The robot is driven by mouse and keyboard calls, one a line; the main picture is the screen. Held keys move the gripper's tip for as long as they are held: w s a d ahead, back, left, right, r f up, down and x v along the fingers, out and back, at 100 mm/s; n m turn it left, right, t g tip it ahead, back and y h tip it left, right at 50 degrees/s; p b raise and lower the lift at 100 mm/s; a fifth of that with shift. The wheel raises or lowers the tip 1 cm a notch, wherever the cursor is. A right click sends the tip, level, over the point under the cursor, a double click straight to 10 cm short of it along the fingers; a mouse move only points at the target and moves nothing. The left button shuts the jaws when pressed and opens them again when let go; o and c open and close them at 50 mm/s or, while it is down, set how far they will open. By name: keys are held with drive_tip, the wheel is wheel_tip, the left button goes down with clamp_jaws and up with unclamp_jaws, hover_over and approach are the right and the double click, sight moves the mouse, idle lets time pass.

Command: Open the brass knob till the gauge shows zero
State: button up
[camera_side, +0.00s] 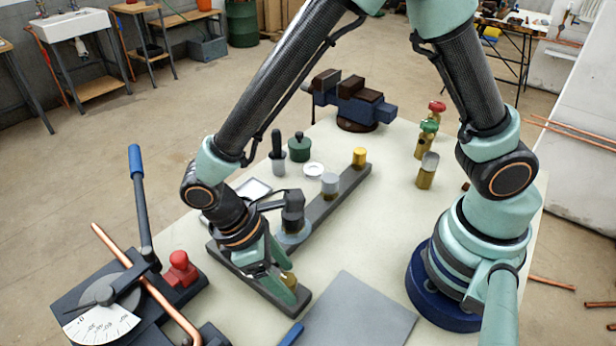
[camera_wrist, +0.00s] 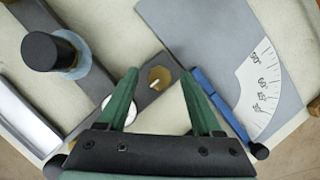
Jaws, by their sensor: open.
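The brass knob (camera_wrist: 158,77) sits on a dark grey bar (camera_wrist: 172,66) and shows between my fingertips in the wrist view. It has a short pale mark on its top. My gripper (camera_wrist: 158,73) is open, with one green finger on each side of the knob; contact cannot be told. In the side view, my gripper (camera_side: 289,279) points down at the near end of the bar (camera_side: 345,189), and the knob (camera_side: 288,277) is partly hidden by the fingers. A white numbered scale (camera_wrist: 262,88) shows in the wrist view; no needle is clear.
A second brass-coloured cap (camera_side: 359,156) and a grey cap (camera_side: 330,184) stand farther along the bar. A grey mat (camera_side: 358,312) lies to the right, and a pipe bender (camera_side: 150,285) stands at left. A vise (camera_side: 357,100) and valves (camera_side: 427,160) are farther back.

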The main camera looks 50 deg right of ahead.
clamp_jaws()
drive_tip(key=shift+s+a+n, duration=0.1)
drive_tip(key=shift+n, duration=0.6)
unclamp_jaws()
drive_tip(key=v, duration=1.2)
